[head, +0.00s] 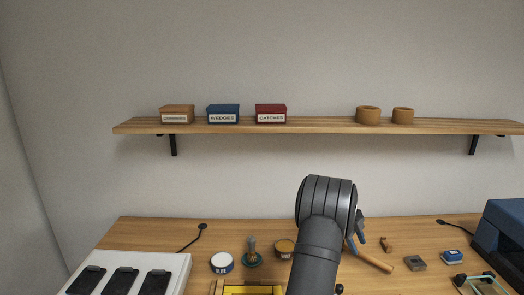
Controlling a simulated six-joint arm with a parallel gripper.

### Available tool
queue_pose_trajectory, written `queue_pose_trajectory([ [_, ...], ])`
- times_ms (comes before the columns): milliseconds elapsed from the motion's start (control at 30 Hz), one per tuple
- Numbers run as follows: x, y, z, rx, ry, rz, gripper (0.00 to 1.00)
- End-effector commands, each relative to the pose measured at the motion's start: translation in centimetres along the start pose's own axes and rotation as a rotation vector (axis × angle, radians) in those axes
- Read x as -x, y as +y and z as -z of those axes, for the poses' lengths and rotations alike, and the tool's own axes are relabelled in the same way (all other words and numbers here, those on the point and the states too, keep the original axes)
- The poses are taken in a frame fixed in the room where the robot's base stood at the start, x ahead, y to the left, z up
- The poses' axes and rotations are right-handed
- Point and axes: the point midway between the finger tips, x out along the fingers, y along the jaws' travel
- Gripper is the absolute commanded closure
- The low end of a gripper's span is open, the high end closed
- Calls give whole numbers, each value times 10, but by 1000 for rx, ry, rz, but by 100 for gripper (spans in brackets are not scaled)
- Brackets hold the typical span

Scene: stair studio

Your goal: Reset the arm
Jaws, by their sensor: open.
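My arm (318,245) rises from the bottom of the head view, right of centre, in front of the workbench. Its rounded dark grey joint (326,202) stands against the wall above the bench's back edge. I cannot make out my gripper or its fingertips; the arm hides what is behind it. A dark blue-grey piece (360,227) shows just right of the joint, by a wooden handle (374,262); I cannot tell whether it is a tool head or part of my gripper.
A shelf (320,127) on the wall holds labelled boxes and two round wooden pots. On the workbench (150,232) are a white tray (172,262) with dark slabs, a white-lidded tin (221,263), a brush in a green base (252,254), small blocks and a blue machine (505,240).

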Motion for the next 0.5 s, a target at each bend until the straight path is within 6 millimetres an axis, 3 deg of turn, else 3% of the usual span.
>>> queue_pose_trajectory([
  [500, 8, -2, 3, 1, 1, -1, 58],
])
